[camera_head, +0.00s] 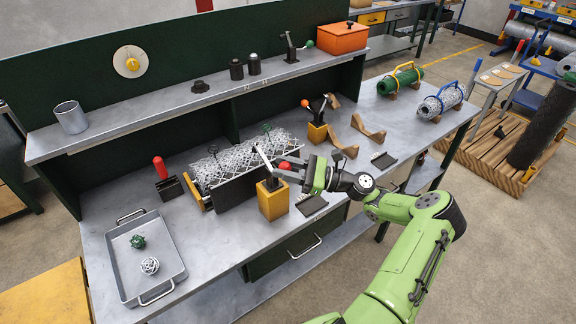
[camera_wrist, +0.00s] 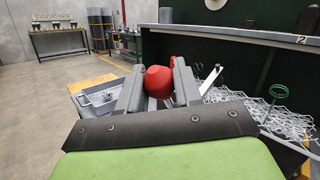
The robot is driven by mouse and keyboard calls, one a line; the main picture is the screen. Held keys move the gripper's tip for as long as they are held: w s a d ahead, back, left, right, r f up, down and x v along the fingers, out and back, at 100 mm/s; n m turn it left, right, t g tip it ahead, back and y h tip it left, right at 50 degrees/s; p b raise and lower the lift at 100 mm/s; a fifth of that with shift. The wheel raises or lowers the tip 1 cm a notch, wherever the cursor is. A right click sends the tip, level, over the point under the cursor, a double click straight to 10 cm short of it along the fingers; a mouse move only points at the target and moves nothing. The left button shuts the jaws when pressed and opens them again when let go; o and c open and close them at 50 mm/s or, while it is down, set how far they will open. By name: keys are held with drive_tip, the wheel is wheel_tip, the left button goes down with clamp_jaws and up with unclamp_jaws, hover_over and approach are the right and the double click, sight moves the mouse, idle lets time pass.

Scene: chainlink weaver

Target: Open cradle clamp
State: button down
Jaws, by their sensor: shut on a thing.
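The cradle clamp is a yellow block (camera_head: 272,201) with a lever and a red ball knob (camera_head: 284,166), at the front right end of the cradle. A pale metal bar (camera_head: 264,160) stands tilted above the block. My gripper (camera_head: 288,172) reaches in from the right and is shut on the red knob. In the wrist view the knob (camera_wrist: 158,82) sits between the two grey fingers. The dark cradle (camera_head: 232,193) holds a roll of wire mesh (camera_head: 243,164); the mesh also shows at the right of the wrist view (camera_wrist: 287,122).
A second yellow clamp block (camera_head: 317,133) with an orange knob stands behind right. Wooden saddles (camera_head: 368,130) and a dark plate (camera_head: 384,161) lie right of it. A grey tray (camera_head: 124,274) with two small balls is front left. A shelf (camera_head: 160,118) runs along the back.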

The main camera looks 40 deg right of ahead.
wheel_tip(320, 180, down, 7)
drive_tip(key=s+n+y+b, duration=0.1)
drive_tip(key=s+b, duration=0.1)
drive_tip(key=b, duration=0.1)
drive_tip(key=shift+s+r, duration=0.2)
drive_tip(key=shift+s, duration=0.15)
drive_tip(key=shift+f, duration=0.15)
idle(0.4)
drive_tip(key=c, duration=1.2)
unclamp_jaws()
drive_tip(key=o, duration=0.4)
drive_tip(key=shift+w+a, duration=0.1)
drive_tip(key=shift+w, duration=0.1)
drive_tip(key=shift+s, duration=0.1)
